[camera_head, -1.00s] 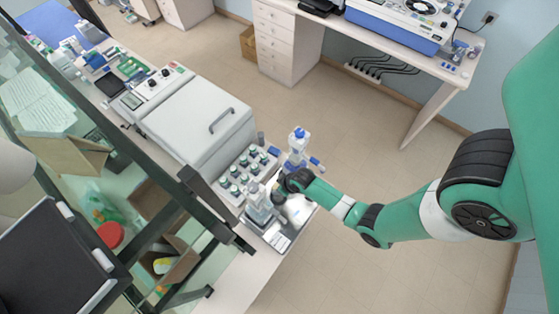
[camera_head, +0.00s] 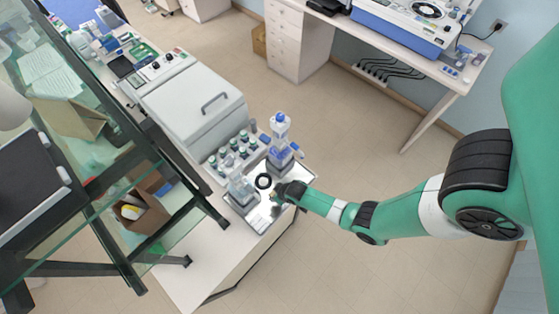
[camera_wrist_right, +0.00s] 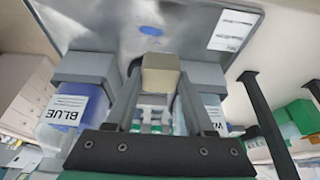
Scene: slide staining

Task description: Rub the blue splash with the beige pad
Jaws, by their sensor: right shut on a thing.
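My right gripper (camera_wrist_right: 158,90) is shut on the beige pad (camera_wrist_right: 162,78), which sits between its fingertips. The pad appears apart from the splash. In the head view my right gripper (camera_head: 277,194) is over the tray (camera_head: 257,222); the pad is too small to make out clearly and the splash cannot be picked out there. My left gripper is not in view.
A bottle labelled BLUE (camera_wrist_right: 68,112) and one whose label starts with W (camera_wrist_right: 211,115) flank the gripper. In the head view a blue-liquid bottle (camera_head: 280,138), clear bottle (camera_head: 240,187), black ring (camera_head: 263,181) and several small vials (camera_head: 232,149) crowd the tray area.

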